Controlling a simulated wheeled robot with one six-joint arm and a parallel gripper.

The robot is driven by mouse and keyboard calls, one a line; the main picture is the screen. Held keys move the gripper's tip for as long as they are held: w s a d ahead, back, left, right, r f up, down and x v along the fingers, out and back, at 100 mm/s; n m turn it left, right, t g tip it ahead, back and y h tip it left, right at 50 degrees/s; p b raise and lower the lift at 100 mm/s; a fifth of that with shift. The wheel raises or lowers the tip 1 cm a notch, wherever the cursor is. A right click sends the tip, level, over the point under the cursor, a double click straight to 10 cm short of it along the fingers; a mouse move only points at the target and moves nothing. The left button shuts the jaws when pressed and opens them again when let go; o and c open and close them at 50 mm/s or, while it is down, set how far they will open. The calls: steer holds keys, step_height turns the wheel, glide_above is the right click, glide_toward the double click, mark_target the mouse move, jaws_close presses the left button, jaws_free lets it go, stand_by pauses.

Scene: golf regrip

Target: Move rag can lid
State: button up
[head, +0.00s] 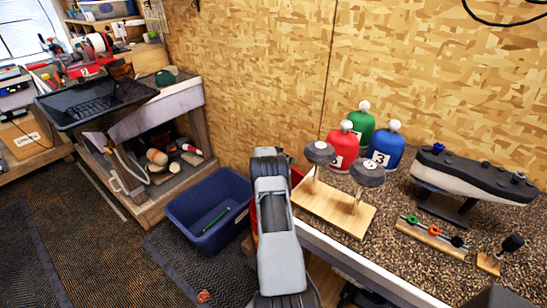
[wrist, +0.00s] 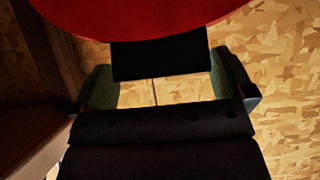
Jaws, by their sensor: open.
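In the wrist view a red, round-edged surface (wrist: 150,14), likely the rag can lid, fills the top of the picture. A flat black tab (wrist: 160,57) shows just below its edge. My gripper (wrist: 163,82) is open, with a green-padded finger on each side of the tab. There are gaps between the tab and both fingers, and I cannot tell how deep it sits between them. In the head view my grey arm hides most of the red can (head: 297,177); only slivers of red show beside it. My fingertips are hidden there.
A blue bin (head: 205,212) with a green stick in it stands on the floor left of my arm. The speckled workbench (head: 400,235) is close on the right, holding a wooden stand with two club heads (head: 335,208) and several numbered bottles. A wooden wall (head: 260,80) rises behind.

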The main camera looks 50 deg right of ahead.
steer(key=w+v, duration=0.1)
steer(key=v, duration=1.1)
steer(key=shift+s, duration=0.4)
steer(key=shift+d+r, duration=0.1)
steer(key=shift+r, duration=0.05)
